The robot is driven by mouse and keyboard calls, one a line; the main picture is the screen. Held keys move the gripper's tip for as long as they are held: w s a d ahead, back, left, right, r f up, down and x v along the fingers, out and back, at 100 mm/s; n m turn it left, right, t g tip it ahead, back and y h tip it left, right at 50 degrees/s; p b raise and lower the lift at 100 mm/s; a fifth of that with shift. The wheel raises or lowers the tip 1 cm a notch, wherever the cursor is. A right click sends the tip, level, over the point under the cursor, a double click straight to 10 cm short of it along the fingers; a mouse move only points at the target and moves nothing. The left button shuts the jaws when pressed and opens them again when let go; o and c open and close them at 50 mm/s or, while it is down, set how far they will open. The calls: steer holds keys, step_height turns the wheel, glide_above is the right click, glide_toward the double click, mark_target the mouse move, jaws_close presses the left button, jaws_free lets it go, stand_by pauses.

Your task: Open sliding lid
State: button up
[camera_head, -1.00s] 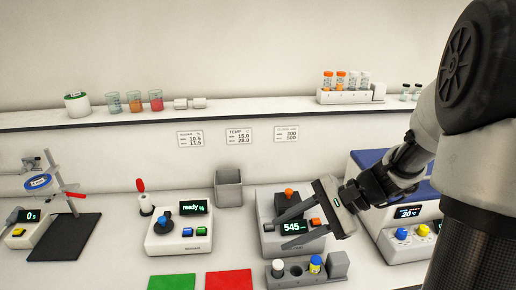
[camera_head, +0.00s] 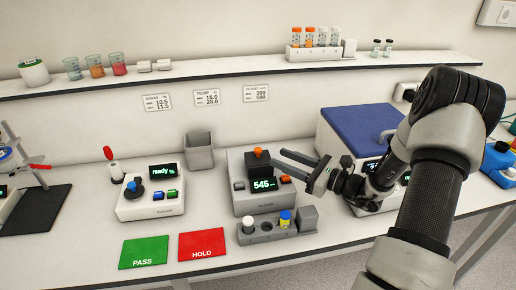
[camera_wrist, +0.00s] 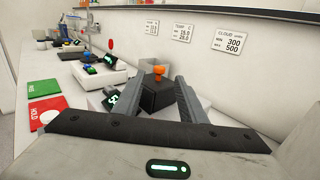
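The meter with the green "545" display (camera_head: 264,184) stands on the bench. An orange knob (camera_head: 257,152) sits on its dark block-like lid (camera_head: 256,164); the lid looks closed, though the opening cannot be seen. My gripper (camera_head: 279,156) is open and empty, just right of the knob, its fingers pointing left toward it. In the wrist view the orange knob (camera_wrist: 159,70) appears between and just beyond the two fingertips (camera_wrist: 158,82). I cannot tell whether either finger touches it.
A vial rack (camera_head: 267,237) stands in front of the meter. A grey bin (camera_head: 199,156) is behind left, and a "ready" device (camera_head: 150,199) is left. A blue-lidded machine (camera_head: 360,128) is close to my arm on the right. PASS (camera_head: 144,252) and HOLD (camera_head: 202,243) mats lie in front.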

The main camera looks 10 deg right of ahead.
mark_target(258, 149)
steer(key=x, duration=0.9)
steer(key=shift+w+a+p, duration=0.2)
steer(key=shift+a+p, duration=0.05)
steer(key=shift+p, duration=0.1)
steer(key=shift+c, duration=0.5)
